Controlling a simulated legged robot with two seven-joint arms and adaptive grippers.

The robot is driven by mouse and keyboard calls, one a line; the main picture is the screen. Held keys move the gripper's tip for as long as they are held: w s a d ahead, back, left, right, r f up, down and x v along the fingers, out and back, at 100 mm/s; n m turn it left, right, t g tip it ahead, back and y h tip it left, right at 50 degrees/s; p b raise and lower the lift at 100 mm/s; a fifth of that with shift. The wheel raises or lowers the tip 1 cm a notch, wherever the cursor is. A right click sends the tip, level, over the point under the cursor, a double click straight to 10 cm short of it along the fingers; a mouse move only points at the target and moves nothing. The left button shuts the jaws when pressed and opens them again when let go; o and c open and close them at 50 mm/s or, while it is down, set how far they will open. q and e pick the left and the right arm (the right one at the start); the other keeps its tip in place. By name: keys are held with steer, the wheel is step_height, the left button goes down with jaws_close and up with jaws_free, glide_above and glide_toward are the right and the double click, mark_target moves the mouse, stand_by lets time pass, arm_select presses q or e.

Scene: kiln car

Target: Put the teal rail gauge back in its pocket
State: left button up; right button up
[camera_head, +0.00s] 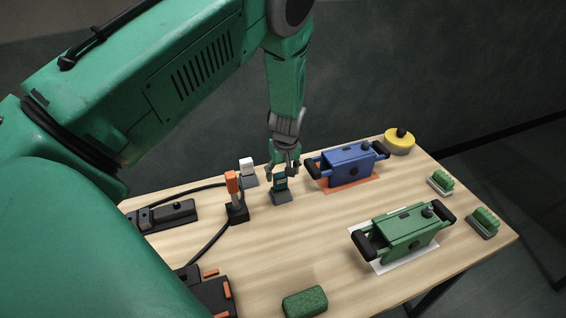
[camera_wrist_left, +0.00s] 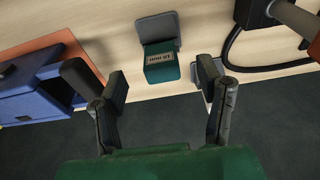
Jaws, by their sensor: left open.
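The teal rail gauge (camera_head: 279,184) stands upright on a grey base (camera_head: 281,198) near the middle of the table. In the left wrist view the gauge (camera_wrist_left: 161,66) is a teal block with a small light label, against a grey plate (camera_wrist_left: 158,27). My left gripper (camera_head: 284,168) points down just above the gauge. In the left wrist view it (camera_wrist_left: 161,84) is open and empty, with the gauge beyond and between its fingertips. I cannot tell whether they touch. I cannot make out which place is the gauge's pocket. My right gripper is not in view.
A white block (camera_head: 247,166) on a grey base and an orange-topped tool (camera_head: 232,183) stand close on the left. A green box (camera_head: 408,233), green sponge (camera_head: 305,302) and yellow disc (camera_head: 399,145) lie farther off.

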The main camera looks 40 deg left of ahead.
arm_select(q)
steer(key=r+p, duration=0.1)
steer(key=r, duration=0.1)
steer(key=r+p, duration=0.1)
steer(key=r, duration=0.1)
steer(key=shift+s+d+p, duration=0.2)
steer(key=shift+d+p, duration=0.1)
stand_by(0.5)
step_height(320, 180, up, 12)
steer(key=d, duration=0.2)
steer(key=shift+s+f, duration=0.15)
steer(key=shift+s, duration=0.25)
steer(key=shift+a, duration=0.1)
stand_by(0.7)
